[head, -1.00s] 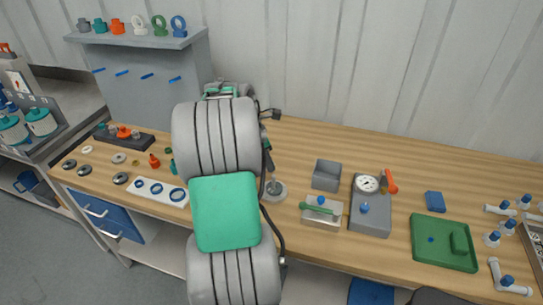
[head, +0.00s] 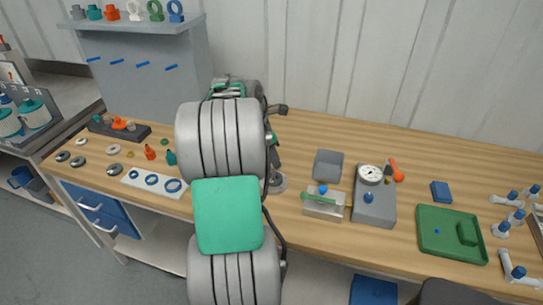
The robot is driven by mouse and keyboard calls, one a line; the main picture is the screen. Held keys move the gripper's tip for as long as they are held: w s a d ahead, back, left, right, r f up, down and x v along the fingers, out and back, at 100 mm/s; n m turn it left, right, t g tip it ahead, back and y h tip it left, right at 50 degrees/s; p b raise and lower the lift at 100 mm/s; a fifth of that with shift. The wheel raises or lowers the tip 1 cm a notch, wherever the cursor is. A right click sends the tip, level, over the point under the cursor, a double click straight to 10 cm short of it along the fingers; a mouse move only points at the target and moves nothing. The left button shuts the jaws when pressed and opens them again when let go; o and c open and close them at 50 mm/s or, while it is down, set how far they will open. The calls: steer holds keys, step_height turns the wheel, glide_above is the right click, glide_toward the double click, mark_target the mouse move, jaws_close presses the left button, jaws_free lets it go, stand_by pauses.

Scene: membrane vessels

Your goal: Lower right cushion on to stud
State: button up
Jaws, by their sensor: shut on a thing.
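My gripper does not show; my own large grey and green arm stands in front of the middle of the bench and hides it. I cannot make out the right cushion or what my gripper holds. A round grey base (head: 279,183) shows just right of my arm, partly covered by it. I cannot tell whether it carries the stud. To its right, a pale metal fixture (head: 323,210) has a green bar (head: 318,199) across it and a blue knob (head: 323,189).
A grey block with a gauge (head: 373,207), an orange-handled tool (head: 396,170), a grey box (head: 328,164), a blue block (head: 441,191) and a green tray (head: 435,251) stand on the right. Rings and small fittings lie left. A shelf (head: 140,24) rises behind. Some bench between them is clear.

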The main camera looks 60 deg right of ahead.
steer(key=shift+f+b, duration=0.5)
steer(key=shift+f, duration=1.6)
steer(key=o, duration=1.4)
steer(key=v, duration=0.7)
steer(key=shift+w+r, duration=0.1)
steer(key=shift+r, duration=0.3)
